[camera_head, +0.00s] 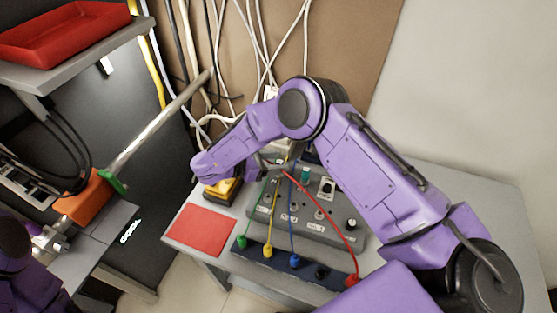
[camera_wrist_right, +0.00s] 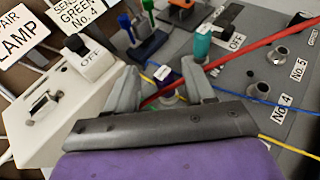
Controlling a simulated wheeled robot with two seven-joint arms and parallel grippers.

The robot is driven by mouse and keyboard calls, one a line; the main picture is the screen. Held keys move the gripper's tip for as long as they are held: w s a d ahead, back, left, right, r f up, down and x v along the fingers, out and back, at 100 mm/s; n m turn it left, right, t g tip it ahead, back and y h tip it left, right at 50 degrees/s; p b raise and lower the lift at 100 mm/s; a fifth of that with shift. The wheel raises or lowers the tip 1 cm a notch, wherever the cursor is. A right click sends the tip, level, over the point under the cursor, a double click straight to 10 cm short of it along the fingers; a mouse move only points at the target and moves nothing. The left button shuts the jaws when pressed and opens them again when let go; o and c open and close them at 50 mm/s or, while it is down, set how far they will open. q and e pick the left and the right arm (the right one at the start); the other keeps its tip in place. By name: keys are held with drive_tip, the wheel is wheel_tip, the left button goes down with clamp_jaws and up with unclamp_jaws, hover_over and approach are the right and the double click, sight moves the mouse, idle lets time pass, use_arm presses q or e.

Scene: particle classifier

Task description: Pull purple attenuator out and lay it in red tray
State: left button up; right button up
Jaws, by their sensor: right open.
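The purple attenuator (camera_wrist_right: 162,74) is a small block with a white label, seen between my right gripper's fingers in the right wrist view. My right gripper (camera_wrist_right: 165,88) is open, with one grey finger on each side of it; I cannot tell whether either finger touches it. In the head view my right gripper (camera_head: 284,164) is over the back of the grey panel, and the attenuator cannot be made out there. The red tray (camera_head: 68,42) is on a grey shelf at the upper left and looks empty. Only part of my left arm shows, at the lower left.
The grey panel (camera_head: 325,232) carries knobs and green, yellow, blue and red cables. The red cable (camera_wrist_right: 240,58) passes close to the right fingers. A flat red square (camera_head: 200,230) lies on the table left of the panel. A metal rod (camera_head: 160,120) slants below the shelf.

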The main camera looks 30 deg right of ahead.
drive_tip(key=shift+x, duration=0.95)
drive_tip(key=shift+s+a+r, duration=0.1)
drive_tip(key=shift+a, duration=0.15)
drive_tip(key=c, duration=0.7)
clamp_jaws()
use_arm(q)
drive_tip(key=shift+s+d+r, duration=0.1)
drive_tip(key=shift+r, duration=0.2)
use_arm(e)
drive_tip(key=shift+d, duration=0.1)
